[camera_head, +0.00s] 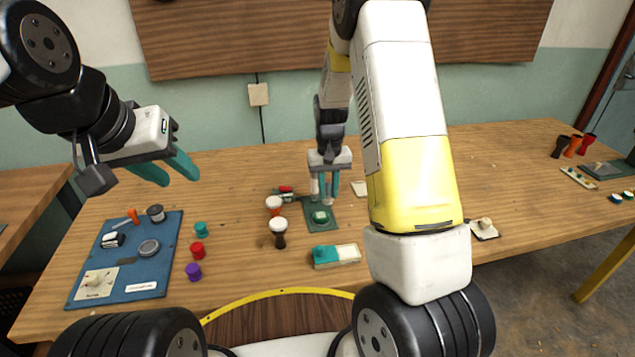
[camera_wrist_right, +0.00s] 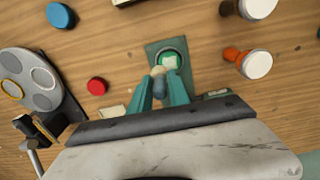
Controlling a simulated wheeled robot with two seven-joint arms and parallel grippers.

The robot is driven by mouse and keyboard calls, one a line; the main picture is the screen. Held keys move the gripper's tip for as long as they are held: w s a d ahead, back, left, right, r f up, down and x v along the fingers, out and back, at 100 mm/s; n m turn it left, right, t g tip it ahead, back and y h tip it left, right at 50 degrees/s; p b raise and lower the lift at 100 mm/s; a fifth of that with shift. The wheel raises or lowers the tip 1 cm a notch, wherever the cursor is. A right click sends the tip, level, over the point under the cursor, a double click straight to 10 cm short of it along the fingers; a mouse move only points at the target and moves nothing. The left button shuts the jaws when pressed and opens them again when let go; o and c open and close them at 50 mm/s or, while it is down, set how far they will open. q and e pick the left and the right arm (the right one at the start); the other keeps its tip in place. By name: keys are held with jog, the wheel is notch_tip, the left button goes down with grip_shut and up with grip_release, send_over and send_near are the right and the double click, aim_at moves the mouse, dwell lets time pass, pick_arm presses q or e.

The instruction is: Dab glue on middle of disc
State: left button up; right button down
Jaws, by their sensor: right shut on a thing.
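My right gripper (camera_head: 325,197) points down over a dark green square mat (camera_head: 327,227) near the table's middle. Its teal fingers, also in the right wrist view (camera_wrist_right: 160,91), are shut on a small glue applicator (camera_wrist_right: 159,87) with a pale tip and grey-blue body. On the mat sits a small disc with a pale green-white top (camera_head: 320,216), also in the right wrist view (camera_wrist_right: 171,60). The applicator's tip appears at the disc's near edge in the wrist view; I cannot tell whether they touch. My left gripper (camera_head: 176,170) is open and empty, raised above the table's left side.
Goblet drums (camera_head: 278,230) with white tops stand left of the mat. A teal and white block (camera_head: 336,256) lies in front. A blue tray (camera_head: 150,268) with small parts lies left, beside teal, red (camera_head: 197,250) and purple caps.

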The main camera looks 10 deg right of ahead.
aim_at(329, 183)
jog(key=shift+r, duration=1.7)
